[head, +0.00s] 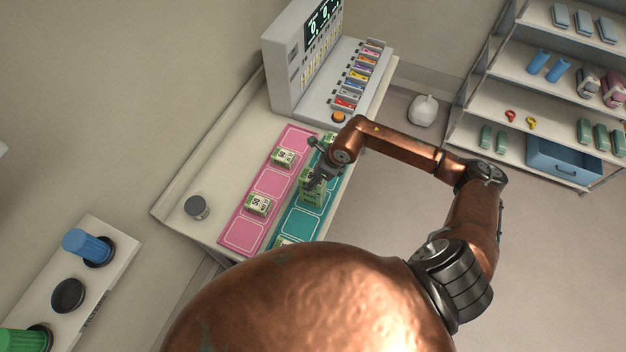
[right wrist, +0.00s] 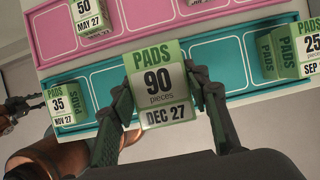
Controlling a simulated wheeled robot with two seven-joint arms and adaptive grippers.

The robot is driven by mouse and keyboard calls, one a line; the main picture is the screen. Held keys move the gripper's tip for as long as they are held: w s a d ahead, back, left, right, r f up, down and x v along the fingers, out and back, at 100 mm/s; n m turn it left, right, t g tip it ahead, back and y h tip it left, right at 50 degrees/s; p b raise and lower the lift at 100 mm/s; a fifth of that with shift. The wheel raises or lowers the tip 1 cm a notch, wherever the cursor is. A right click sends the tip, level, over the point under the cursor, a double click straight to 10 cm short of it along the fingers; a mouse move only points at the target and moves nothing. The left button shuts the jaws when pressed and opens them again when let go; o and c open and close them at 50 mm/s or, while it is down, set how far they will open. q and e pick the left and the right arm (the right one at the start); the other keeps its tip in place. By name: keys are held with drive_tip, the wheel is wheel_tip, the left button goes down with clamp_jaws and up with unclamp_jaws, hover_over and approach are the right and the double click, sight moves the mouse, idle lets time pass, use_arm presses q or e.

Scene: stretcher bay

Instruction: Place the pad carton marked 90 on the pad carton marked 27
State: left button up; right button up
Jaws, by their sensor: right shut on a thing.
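The pad carton marked 90 (right wrist: 158,88), white and green with date DEC 27, is between the fingers of my right gripper (right wrist: 163,98), which is shut on it. In the head view this green carton (head: 311,192) is over the teal strip; whether it touches is unclear. I cannot read a count of 27 on any carton. A far carton on the pink strip (head: 283,157) is cut off at the top of the right wrist view, its count hidden. What looks like my left gripper (right wrist: 14,108) shows at the left edge of that view, its jaws unclear.
Other pad cartons are one marked 50 (right wrist: 90,14) on the pink strip (right wrist: 150,14), and ones marked 35 (right wrist: 62,103) and 25 (right wrist: 302,48) at the teal strip's ends (right wrist: 222,55). Teal slots between them look empty. A dispenser with screen (head: 310,60) stands at the far end.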

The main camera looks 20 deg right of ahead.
drive_tip(key=shift+s+f+p, duration=0.1)
drive_tip(key=shift+f+p, duration=0.4)
drive_tip(key=shift+f, duration=0.45)
use_arm(q)
drive_tip(key=shift+r, duration=0.7)
use_arm(e)
drive_tip(key=shift+f, duration=0.2)
drive_tip(key=o, duration=1.3)
drive_tip(key=shift+r, duration=0.15)
drive_tip(key=shift+d+r+b, duration=0.15)
drive_tip(key=shift+r+b, duration=0.2)
use_arm(q)
wheel_tip(320, 180, down, 4)
drive_tip(key=b, duration=0.3)
drive_tip(key=shift+s+a+r, duration=0.1)
use_arm(e)
drive_tip(key=v, duration=1.1)
drive_tip(key=shift+s, duration=0.1)
